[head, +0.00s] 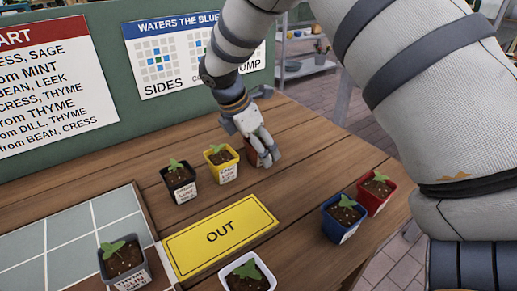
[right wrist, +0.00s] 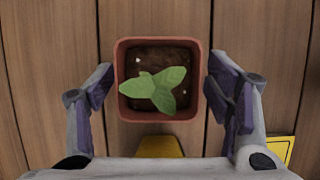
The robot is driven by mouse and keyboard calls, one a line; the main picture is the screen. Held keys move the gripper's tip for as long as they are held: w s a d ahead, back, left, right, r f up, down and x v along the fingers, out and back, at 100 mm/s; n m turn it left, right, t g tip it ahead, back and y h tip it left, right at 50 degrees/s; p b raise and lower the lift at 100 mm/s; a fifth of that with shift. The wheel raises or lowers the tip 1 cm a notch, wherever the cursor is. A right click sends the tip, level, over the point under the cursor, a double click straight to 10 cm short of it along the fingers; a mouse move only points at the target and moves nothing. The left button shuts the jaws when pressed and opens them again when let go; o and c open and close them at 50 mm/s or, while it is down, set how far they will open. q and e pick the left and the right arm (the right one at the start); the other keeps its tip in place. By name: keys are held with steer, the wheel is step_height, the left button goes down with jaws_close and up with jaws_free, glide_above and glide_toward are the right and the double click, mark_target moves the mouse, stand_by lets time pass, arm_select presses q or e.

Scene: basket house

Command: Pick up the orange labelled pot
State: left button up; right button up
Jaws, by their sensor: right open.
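A terracotta, orange-brown square pot (right wrist: 121,62) with dark soil and a green seedling shows in the right wrist view, upright on the wooden table. In the head view only a bit of the pot (head: 251,153) shows behind my right gripper (head: 266,160). My right gripper (right wrist: 166,95) is open and points down over the pot, with one finger on each side. There is a gap between the pot and each finger. The label of this pot is hidden in both views. My left gripper is not in view.
A yellow pot (head: 225,179) stands close left of the gripper, with a black pot (head: 183,193) beyond it. Blue (head: 335,233) and red (head: 370,206) pots stand at right. A yellow OUT plate (head: 220,236), a white pot (head: 236,285) and a grey pot (head: 135,275) are nearer.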

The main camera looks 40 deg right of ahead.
steer(key=shift+d+f, duration=0.2)
steer(key=shift+f, duration=0.35)
steer(key=shift+w+r, duration=0.1)
steer(key=c, duration=1.6)
